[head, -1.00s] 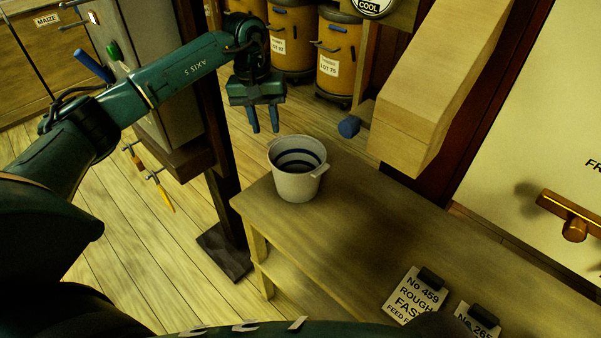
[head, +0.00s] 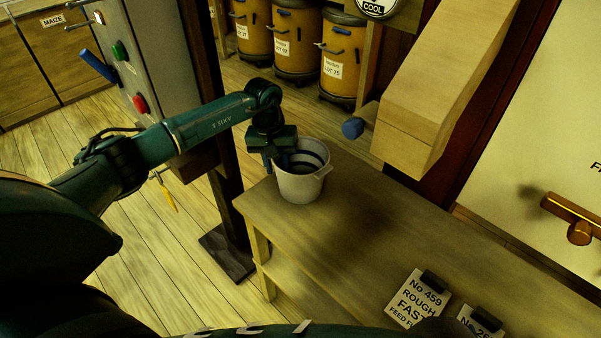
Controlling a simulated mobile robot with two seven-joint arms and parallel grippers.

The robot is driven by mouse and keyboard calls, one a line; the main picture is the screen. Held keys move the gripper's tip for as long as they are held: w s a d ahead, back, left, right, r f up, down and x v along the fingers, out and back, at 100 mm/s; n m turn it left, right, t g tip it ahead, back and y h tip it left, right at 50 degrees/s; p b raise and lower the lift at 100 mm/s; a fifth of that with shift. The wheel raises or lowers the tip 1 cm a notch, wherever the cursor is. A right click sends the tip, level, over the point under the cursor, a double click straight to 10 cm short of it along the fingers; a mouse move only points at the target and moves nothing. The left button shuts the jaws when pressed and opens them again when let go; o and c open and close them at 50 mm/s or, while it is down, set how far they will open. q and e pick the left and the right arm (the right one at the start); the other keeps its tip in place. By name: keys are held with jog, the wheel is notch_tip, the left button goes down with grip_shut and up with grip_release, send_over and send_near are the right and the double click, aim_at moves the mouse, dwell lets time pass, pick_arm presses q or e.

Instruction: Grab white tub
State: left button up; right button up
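The white tub (head: 303,186) stands upright on the left end of the wooden bench (head: 345,223). It has dark bands inside and a small lug on its right rim. My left gripper (head: 275,164) is at the tub's left rim, pointing down. One finger shows outside the rim on the left and the other seems to reach over the opening. The fingers look apart, and I cannot tell whether they touch the wall. My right gripper is not in view.
A wooden chute (head: 435,90) hangs above the bench, with a blue knob (head: 352,129) near its lower end. A dark post (head: 222,150) stands left of the bench. Tags (head: 417,298) lie at the bench's front. The bench right of the tub is clear.

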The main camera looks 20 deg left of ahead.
pick_arm(q)
jog(key=shift+f, duration=0.2)
grip_shut()
dwell(0.4)
